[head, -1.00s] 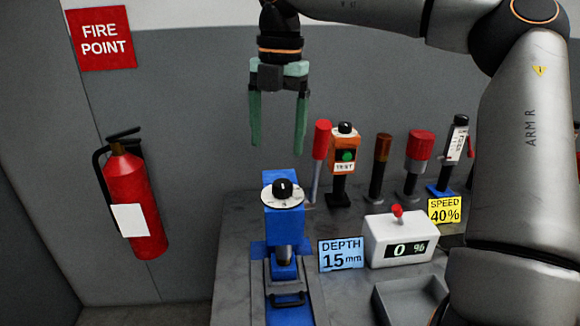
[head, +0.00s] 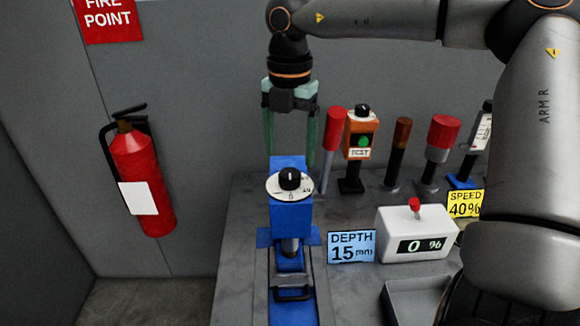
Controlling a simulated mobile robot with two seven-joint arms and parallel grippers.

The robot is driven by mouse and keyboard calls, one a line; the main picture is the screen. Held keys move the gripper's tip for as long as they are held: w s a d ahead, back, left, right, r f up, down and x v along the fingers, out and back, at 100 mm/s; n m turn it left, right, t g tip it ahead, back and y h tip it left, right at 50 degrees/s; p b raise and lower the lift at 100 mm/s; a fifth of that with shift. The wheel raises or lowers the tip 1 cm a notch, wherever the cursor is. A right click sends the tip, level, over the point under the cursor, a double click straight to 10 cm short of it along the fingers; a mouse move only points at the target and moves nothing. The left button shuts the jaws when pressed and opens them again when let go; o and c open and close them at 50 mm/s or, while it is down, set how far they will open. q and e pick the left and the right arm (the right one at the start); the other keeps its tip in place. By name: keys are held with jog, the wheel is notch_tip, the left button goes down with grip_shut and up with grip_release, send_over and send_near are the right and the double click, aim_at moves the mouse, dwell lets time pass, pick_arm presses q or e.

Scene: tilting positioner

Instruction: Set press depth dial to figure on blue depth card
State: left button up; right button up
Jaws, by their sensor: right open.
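The blue press (head: 291,217) stands on the bench with a white dial plate and a black depth dial knob (head: 290,179) on its top. The dial's fine marks are too small to read with certainty. The blue depth card (head: 351,247) reads "DEPTH 15 mm" and stands just right of the press. My right gripper (head: 290,158) is open and points down, its two green fingers apart, above or behind the press head. The lower fingertips are partly hidden by the press top. Nothing is between the fingers. My left gripper is not in view.
A white box (head: 416,233) showing "0 %" with a red knob and a yellow "SPEED 40%" card (head: 465,204) stand to the right. An orange test box (head: 361,135) and several upright handles stand behind. A grey tray (head: 412,300) lies front right. A fire extinguisher (head: 141,180) hangs left.

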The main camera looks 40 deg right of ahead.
aim_at(290, 173)
notch_tip(290, 173, down, 5)
jog(key=shift+f+p, duration=0.1)
jog(key=shift+p, duration=0.2)
grip_shut()
dwell(0.6)
